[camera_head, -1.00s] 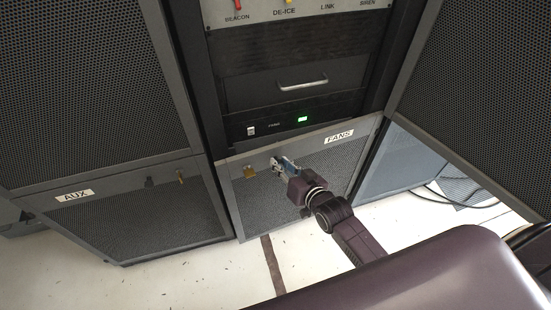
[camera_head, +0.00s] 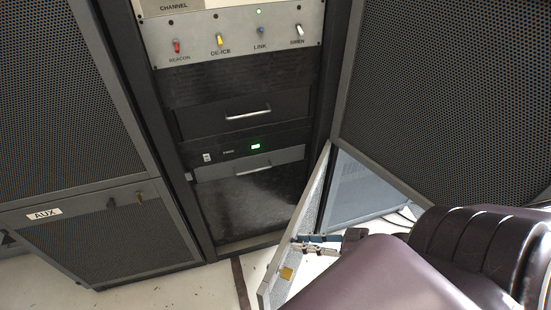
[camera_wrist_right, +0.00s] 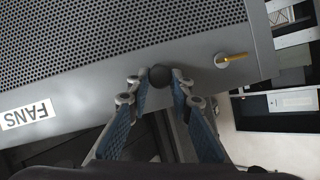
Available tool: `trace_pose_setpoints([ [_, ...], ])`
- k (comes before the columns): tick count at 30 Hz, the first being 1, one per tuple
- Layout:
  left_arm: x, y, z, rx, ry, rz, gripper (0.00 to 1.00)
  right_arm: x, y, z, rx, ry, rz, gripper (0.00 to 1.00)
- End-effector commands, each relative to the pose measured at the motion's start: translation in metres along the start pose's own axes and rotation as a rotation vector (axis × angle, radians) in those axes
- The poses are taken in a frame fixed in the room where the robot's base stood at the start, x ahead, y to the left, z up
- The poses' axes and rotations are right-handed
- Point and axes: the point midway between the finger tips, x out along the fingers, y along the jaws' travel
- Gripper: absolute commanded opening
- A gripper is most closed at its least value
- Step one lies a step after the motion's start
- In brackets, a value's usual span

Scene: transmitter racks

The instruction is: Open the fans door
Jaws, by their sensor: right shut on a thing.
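The fans door (camera_head: 306,224) stands swung out from the rack, hinged on its right side, seen nearly edge-on in the head view. Its mesh face with the FANS label (camera_wrist_right: 29,114) shows in the right wrist view. My right gripper (camera_head: 300,241) is at the door's free edge, with its blue-padded fingers (camera_wrist_right: 158,84) closed around a dark round knob (camera_wrist_right: 160,77). A brass latch piece (camera_head: 286,273) sits on the door near the gripper; it also shows in the right wrist view (camera_wrist_right: 231,58). My left gripper is not in view.
The fans compartment (camera_head: 250,205) is uncovered and dark inside. The closed AUX door (camera_head: 110,240) is at the left. A large mesh panel (camera_head: 450,90) stands at the right. Pale floor (camera_head: 180,288) is clear in front, with cables (camera_head: 405,213) at the right.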

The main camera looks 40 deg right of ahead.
Motion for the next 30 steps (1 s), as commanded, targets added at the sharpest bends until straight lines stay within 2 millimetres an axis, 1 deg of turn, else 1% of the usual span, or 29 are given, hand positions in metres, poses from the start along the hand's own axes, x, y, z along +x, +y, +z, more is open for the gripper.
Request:
trace_pose_setpoints([
  [1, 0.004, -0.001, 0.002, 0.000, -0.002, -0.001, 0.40, -0.013, 0.003, 0.009, -0.014, -0.018, -0.026, 0.00],
  [3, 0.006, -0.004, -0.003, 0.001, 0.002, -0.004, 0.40, -0.028, 0.006, 0.013, -0.028, -0.028, -0.061, 0.00],
  [5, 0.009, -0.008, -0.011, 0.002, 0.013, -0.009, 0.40, -0.040, 0.007, 0.018, -0.040, -0.037, -0.089, 0.00],
  [6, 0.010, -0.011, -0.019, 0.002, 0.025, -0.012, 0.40, -0.047, 0.009, 0.020, -0.046, -0.041, -0.105, 0.00],
  [9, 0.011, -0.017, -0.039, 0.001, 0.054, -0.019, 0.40, -0.061, 0.012, 0.023, -0.060, -0.051, -0.141, 0.00],
  [12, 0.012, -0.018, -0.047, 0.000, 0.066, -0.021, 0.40, -0.071, 0.015, 0.026, -0.071, -0.059, -0.165, 0.00],
  [14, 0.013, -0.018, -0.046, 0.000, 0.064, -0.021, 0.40, -0.076, 0.016, 0.028, -0.075, -0.062, -0.176, 0.00],
  [18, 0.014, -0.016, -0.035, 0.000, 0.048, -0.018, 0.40, -0.081, 0.017, 0.029, -0.078, -0.064, -0.190, 0.00],
  [21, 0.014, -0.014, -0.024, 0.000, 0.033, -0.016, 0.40, -0.083, 0.017, 0.029, -0.080, -0.066, -0.192, 0.00],
  [24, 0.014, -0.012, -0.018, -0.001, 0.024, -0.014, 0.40, -0.083, 0.017, 0.029, -0.080, -0.066, -0.193, 0.00],
  [30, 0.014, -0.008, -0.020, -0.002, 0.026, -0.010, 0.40, -0.083, 0.017, 0.029, -0.080, -0.066, -0.192, 0.00],
])
